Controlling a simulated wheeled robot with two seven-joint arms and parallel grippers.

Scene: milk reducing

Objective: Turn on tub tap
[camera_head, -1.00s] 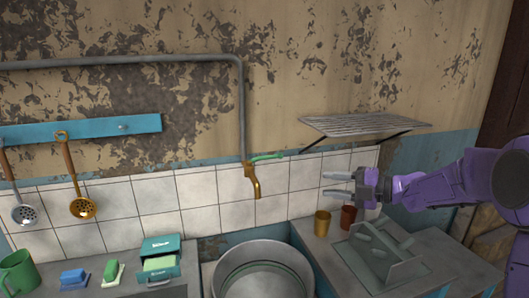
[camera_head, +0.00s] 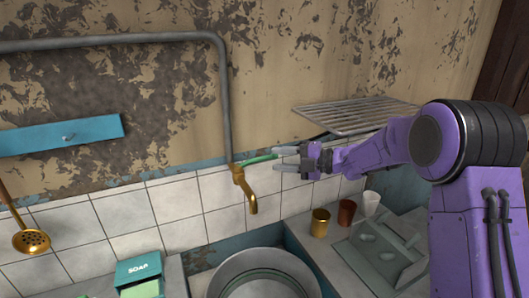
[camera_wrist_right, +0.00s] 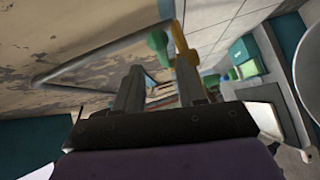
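The tub tap (camera_head: 248,192) is a brass spout on the tiled wall, at the foot of a grey pipe. Its green lever handle (camera_head: 257,159) points right from the tap's top. My right gripper (camera_head: 276,159) is at the free end of the handle, with its two fingers apart and nothing seen between them. In the right wrist view the green handle (camera_wrist_right: 157,44) and the brass tap (camera_wrist_right: 181,43) show just beyond the gripper's fingertips (camera_wrist_right: 158,68). I cannot tell whether the fingers touch the handle. My left gripper is not in view.
A round metal tub (camera_head: 266,272) stands below the tap. A wire rack (camera_head: 355,115) juts from the wall above my right forearm. Cups, a brass one (camera_head: 320,223), a brown one (camera_head: 347,212) and a white one (camera_head: 371,203), stand on the right counter. A soap box (camera_head: 139,268) is at left.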

